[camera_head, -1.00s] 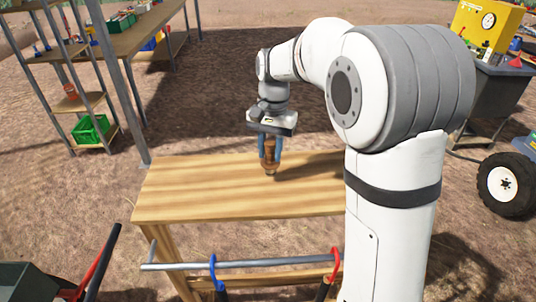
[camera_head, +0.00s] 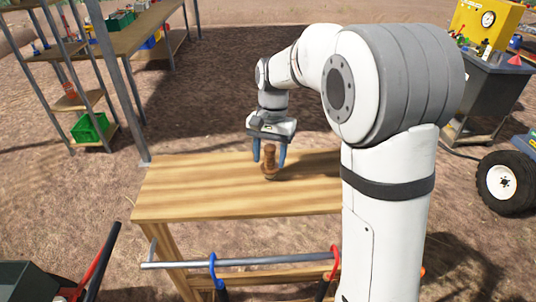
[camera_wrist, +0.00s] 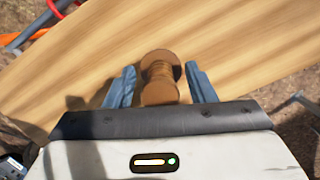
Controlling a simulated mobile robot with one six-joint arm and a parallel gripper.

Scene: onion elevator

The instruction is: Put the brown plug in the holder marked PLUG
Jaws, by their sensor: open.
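The brown plug (camera_head: 270,162) stands upright on the wooden bench top (camera_head: 200,190). It is spool-shaped, with a narrow grooved middle, and also shows in the wrist view (camera_wrist: 159,76). My gripper (camera_head: 270,160) is open, its two blue fingers on either side of the plug. I cannot make out a holder marked PLUG in any view.
A metal rail (camera_head: 240,263) with blue and red hooks runs along the bench front. Shelves (camera_head: 135,35) with a green crate (camera_head: 90,128) stand at the back left. A yellow gauge box (camera_head: 487,25) and a wheel (camera_head: 507,183) are at the right. The bench's left part is clear.

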